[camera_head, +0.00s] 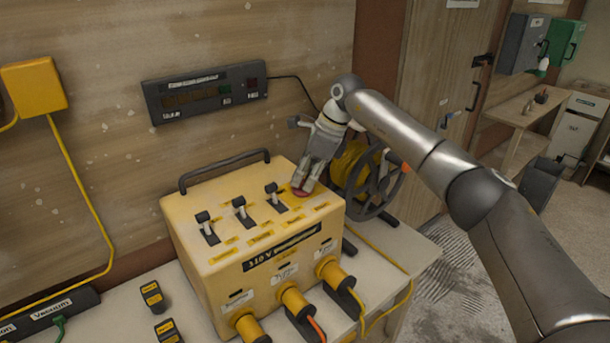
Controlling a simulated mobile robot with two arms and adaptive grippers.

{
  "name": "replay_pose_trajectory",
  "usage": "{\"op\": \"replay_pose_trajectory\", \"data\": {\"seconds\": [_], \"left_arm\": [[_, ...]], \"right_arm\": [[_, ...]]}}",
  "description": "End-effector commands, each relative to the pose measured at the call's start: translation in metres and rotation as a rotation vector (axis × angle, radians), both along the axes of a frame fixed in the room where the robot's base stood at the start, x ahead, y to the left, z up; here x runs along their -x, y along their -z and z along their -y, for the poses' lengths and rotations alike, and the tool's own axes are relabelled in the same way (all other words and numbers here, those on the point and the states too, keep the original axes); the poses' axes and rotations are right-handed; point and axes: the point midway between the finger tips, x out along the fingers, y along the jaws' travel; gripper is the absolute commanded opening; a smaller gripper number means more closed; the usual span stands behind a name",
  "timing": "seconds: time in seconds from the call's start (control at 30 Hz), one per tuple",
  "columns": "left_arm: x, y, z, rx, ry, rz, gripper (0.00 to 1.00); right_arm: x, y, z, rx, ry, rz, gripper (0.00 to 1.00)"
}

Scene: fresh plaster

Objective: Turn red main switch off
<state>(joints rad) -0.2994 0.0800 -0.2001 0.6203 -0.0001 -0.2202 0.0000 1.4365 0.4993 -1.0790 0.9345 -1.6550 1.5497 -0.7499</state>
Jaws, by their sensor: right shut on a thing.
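The red main switch (300,192) sits on the top of the yellow power box (190,238), at its right back part. Only a little of its red shows under my fingers. My right gripper (304,187) reaches down from above and is shut on the red switch. The switch's exact position is hidden by the fingers. Three black toggle switches stand in a row to its left: a left one (206,226), a middle one (241,209) and a right one (273,193). My left gripper is not in view.
A dark display panel (205,92) hangs on the wall behind the box. A cable reel (372,180) stands close to the right of my right gripper. Yellow plugs (293,300) and cables stick out at the box's front.

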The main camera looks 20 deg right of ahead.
Motion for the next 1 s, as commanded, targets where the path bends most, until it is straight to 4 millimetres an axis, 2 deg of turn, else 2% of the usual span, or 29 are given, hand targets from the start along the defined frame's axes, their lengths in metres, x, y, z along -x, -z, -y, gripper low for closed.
{"op": "replay_pose_trajectory", "data": {"seconds": [0.4, 0.43, 0.6, 0.87, 1.0], "left_arm": [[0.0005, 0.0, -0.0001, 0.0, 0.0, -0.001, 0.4], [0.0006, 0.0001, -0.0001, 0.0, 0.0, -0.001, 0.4], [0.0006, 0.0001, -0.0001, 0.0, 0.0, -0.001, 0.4], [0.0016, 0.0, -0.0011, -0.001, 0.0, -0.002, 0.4], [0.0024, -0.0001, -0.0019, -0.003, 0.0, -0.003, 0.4]], "right_arm": [[0.001, 0.0025, -0.0005, 0.004, -0.012, -0.004, 0.0], [0.001, 0.0025, -0.0005, 0.005, -0.012, -0.004, 0.16], [0.0009, 0.0023, -0.0005, 0.004, -0.01, -0.003, 0.35], [0.0004, 0.0011, -0.0002, 0.003, -0.008, -0.001, 0.35], [0.0007, -0.0066, 0.0026, 0.002, -0.007, 0.001, 0.35]]}}
